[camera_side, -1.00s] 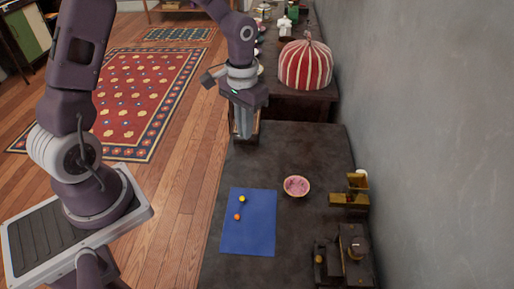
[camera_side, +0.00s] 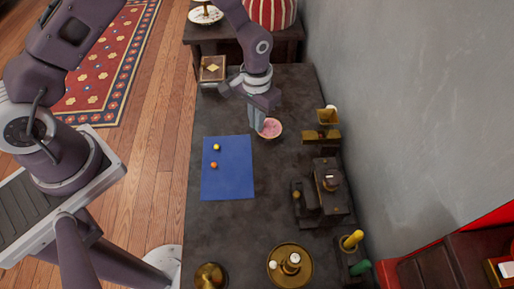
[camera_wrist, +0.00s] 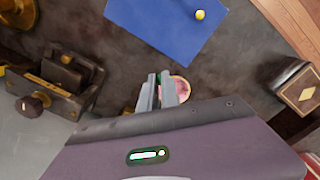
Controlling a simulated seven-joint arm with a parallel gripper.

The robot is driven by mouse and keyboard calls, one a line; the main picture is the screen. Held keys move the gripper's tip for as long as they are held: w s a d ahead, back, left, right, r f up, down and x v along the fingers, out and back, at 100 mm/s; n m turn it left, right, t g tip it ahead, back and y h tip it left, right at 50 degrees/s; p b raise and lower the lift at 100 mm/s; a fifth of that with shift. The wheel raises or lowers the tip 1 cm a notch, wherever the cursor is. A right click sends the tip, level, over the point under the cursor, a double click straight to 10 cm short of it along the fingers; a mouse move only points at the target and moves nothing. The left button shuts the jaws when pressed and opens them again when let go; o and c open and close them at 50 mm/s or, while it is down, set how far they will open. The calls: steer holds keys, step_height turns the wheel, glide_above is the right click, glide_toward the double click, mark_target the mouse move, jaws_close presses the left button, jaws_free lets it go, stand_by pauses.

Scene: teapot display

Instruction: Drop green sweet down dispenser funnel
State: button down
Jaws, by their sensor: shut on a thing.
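My gripper (camera_side: 257,122) points down beside the left rim of a small pink-filled bowl (camera_side: 271,129). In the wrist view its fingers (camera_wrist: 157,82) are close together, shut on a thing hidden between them. I see no green sweet in the open. A brass hopper-like funnel (camera_side: 328,117), with a pale round thing at its rim, stands right of the bowl near the wall. A yellow sweet (camera_side: 216,147) and an orange sweet (camera_side: 214,165) lie on the blue mat (camera_side: 232,182). The yellow sweet also shows in the wrist view (camera_wrist: 200,15).
A dark block-like device (camera_side: 329,176) stands in front of the funnel. Brass pieces (camera_side: 290,264) stand at the table's near end. A box with a diamond mark (camera_side: 212,68) is at the back left. The dark tabletop (camera_side: 275,215) is clear right of the mat.

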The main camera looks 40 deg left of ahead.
mark_target(258, 153)
steer(key=f, duration=1.1)
steer(key=shift+d, duration=0.35)
steer(key=shift+f, duration=0.2)
steer(key=c, duration=1.6)
jaws_free()
